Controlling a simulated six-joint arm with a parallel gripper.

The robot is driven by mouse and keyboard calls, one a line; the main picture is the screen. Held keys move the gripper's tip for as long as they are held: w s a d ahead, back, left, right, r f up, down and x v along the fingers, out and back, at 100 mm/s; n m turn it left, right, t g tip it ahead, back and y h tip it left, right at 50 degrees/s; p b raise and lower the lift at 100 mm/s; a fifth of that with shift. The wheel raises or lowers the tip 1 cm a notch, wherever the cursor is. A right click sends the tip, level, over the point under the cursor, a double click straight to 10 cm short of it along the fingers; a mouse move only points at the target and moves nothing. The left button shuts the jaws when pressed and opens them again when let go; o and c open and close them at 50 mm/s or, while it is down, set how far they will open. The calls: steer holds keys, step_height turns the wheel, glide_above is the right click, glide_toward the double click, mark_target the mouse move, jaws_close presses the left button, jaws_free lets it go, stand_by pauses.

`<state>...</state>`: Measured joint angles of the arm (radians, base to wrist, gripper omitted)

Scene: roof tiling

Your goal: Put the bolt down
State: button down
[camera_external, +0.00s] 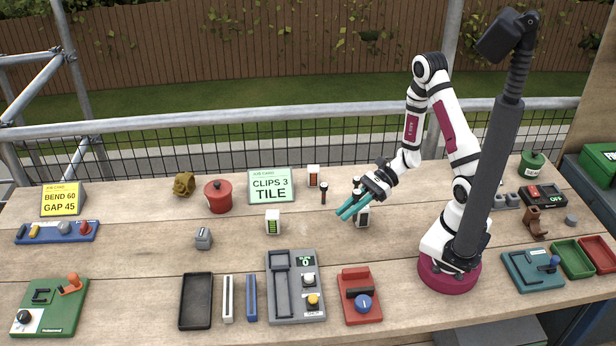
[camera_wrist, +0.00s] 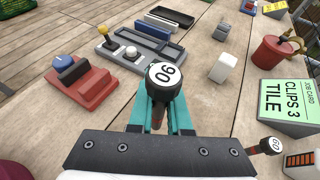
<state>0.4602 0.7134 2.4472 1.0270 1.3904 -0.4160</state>
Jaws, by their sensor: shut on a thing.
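My gripper (camera_external: 352,207) is shut on a bolt and holds it over the wooden bench. In the wrist view the bolt (camera_wrist: 158,100) stands between the teal fingers (camera_wrist: 160,122), its dark shank below a black head with a white top marked 90. A second dark bolt (camera_external: 323,190) stands upright on the bench left of and behind my gripper. It also shows in the wrist view (camera_wrist: 265,147) at the lower right. I cannot tell how far the held bolt is from the bench.
A job card (camera_external: 270,186) reads CLIPS 3 TILE. A grey two-knob device (camera_external: 296,285) and a red device (camera_external: 360,296) lie in front. Bare planks lie between them.

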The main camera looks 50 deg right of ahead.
steer(key=s+d+r+m+t+h, duration=0.1)
steer(key=s+d+r+m+t, duration=0.15)
steer(key=d, duration=1.15)
steer(key=s+d+r+m+t+h, duration=0.15)
steer(key=s+d, duration=0.25)
steer(key=d, duration=1)
steer(key=shift+m+t, duration=0.3)
steer(key=w+a+f, duration=0.2)
steer(key=w+f, duration=0.1)
steer(key=w+a+f, duration=0.2)
steer(key=w+f, duration=0.1)
steer(key=f, duration=0.1)
steer(key=w+a+f, duration=0.2)
steer(key=w+f, duration=0.1)
steer(key=f, duration=0.1)
steer(key=shift+w+a+f, duration=0.1)
steer(key=shift+a, duration=0.05)
steer(key=shift+f, duration=0.15)
steer(key=c, duration=0.9)
jaws_free()
steer(key=shift+o, duration=0.2)
